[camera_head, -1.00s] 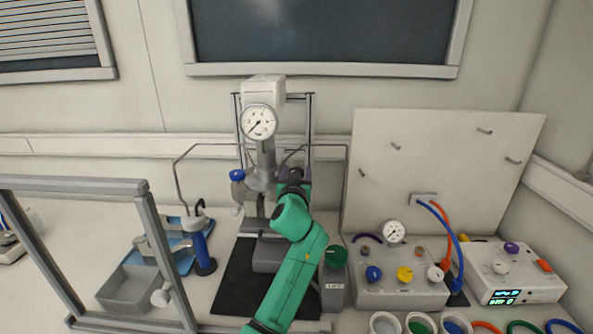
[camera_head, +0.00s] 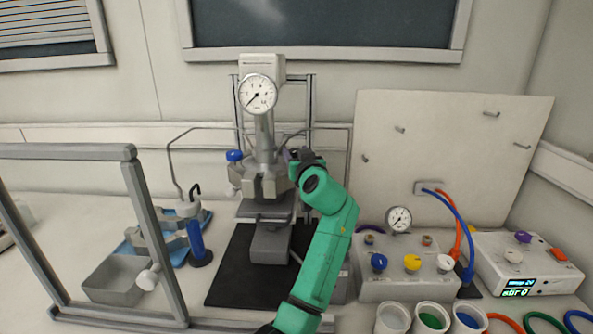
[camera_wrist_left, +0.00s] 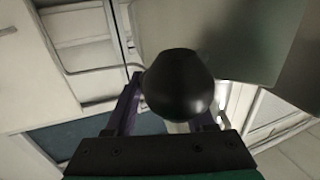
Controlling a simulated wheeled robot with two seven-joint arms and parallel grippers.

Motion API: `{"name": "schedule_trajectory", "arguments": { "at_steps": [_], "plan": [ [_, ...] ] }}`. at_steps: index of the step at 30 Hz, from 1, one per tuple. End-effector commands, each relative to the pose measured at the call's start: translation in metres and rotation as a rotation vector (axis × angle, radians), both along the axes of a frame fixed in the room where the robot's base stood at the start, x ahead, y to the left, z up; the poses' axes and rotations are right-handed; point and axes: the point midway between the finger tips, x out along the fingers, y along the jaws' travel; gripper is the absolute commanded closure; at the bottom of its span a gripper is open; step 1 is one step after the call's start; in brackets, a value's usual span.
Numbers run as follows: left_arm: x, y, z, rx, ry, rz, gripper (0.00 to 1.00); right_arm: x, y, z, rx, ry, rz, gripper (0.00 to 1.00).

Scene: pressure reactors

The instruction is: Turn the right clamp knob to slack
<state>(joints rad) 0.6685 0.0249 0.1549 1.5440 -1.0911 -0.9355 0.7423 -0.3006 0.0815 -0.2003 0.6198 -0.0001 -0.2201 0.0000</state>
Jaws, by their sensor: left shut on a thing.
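The reactor (camera_head: 262,184) stands on its frame at the back, under a dial gauge (camera_head: 257,93). My left gripper (camera_head: 297,158) is at the right side of the reactor head, at the end of my green arm. In the wrist view, a round black knob (camera_wrist_left: 178,84), which looks like the right clamp knob, sits between my left gripper's purple fingers (camera_wrist_left: 170,108). The gripper is shut on it. In the head view the gripper and wrist largely hide this knob, and its turn angle cannot be told. My right gripper is not in view.
A blue knob (camera_head: 234,155) is on the reactor's left. A grey metal frame (camera_head: 150,225) stands at front left. A valve box (camera_head: 405,282) with coloured knobs and several cups stand at right. A black mat (camera_head: 232,270) lies below the reactor.

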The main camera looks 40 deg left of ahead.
Motion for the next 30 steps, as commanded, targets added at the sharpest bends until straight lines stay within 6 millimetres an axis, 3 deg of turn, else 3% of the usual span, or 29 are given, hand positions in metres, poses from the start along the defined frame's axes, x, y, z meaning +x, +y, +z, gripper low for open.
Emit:
{"name": "schedule_trajectory", "arguments": {
  "at_steps": [1, 3, 9, 18, 30],
  "plan": [
    [0.001, -0.001, -0.010, 0.000, -0.002, 0.037, 1.00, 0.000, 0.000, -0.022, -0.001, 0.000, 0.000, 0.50],
    [0.001, -0.001, -0.009, 0.000, -0.001, 0.099, 1.00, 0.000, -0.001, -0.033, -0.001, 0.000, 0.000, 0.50],
    [0.001, 0.000, -0.004, 0.002, 0.002, 0.268, 1.00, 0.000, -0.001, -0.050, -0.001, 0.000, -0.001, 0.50],
    [0.000, 0.000, 0.000, 0.001, 0.003, 0.448, 1.00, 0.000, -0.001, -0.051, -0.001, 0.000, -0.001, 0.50],
    [0.000, 0.000, -0.001, -0.001, 0.002, 0.518, 1.00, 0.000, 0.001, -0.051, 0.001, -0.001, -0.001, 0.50]
  ]
}}
